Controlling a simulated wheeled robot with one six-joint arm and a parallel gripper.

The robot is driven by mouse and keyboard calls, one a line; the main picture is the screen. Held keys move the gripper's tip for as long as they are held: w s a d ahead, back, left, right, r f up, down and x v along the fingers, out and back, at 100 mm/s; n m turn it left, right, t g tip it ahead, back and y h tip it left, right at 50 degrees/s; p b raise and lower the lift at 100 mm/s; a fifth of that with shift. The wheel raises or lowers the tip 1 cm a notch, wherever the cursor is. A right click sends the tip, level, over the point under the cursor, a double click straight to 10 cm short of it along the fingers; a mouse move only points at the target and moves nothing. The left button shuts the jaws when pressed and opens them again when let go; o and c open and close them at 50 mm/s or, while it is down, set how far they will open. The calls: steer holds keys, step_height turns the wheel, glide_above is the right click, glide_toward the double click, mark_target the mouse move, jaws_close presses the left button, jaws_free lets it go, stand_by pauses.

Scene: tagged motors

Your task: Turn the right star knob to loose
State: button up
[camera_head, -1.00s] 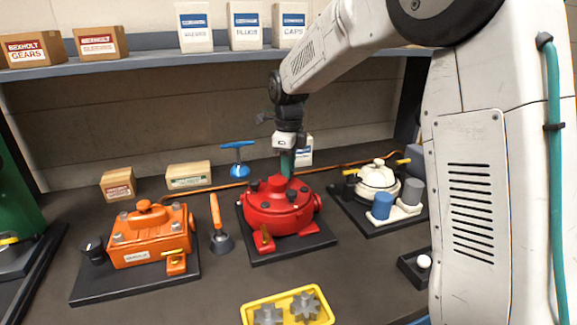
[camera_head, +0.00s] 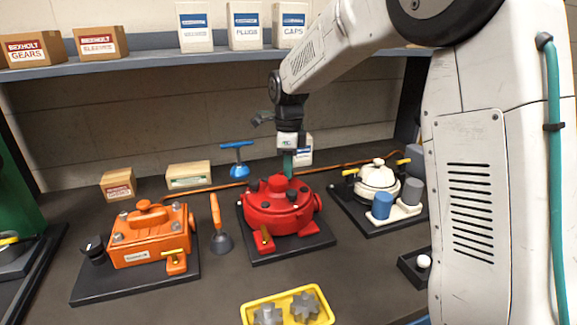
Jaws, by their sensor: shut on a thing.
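The red round motor (camera_head: 278,217) stands on a dark base plate in the middle of the bench, with a red raised cap and several small dark knobs on its top. One dark knob (camera_head: 303,188) shows at its right side. My gripper (camera_head: 288,166) points straight down at the back of the red motor's top, with its teal fingers shut. The fingertips and the star knob between them are hidden behind the motor's cap, so the knob's turned position cannot be read.
An orange motor (camera_head: 150,240) stands at left and a cream motor (camera_head: 377,178) at right. A blue T-handled tool (camera_head: 238,160) stands behind. A yellow tray (camera_head: 252,308) with grey gears is in front.

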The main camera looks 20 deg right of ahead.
steer(key=n, duration=1.3)
steer(key=shift+n, duration=0.3)
steer(key=n, duration=1.3)
steer(key=shift+s+f+n, duration=0.1)
steer(key=shift+f+n, duration=0.05)
steer(key=shift+n, duration=0.15)
steer(key=n, duration=0.4)
steer(key=shift+n, duration=0.3)
steer(key=n, duration=0.9)
steer(key=shift+n, duration=2.2)
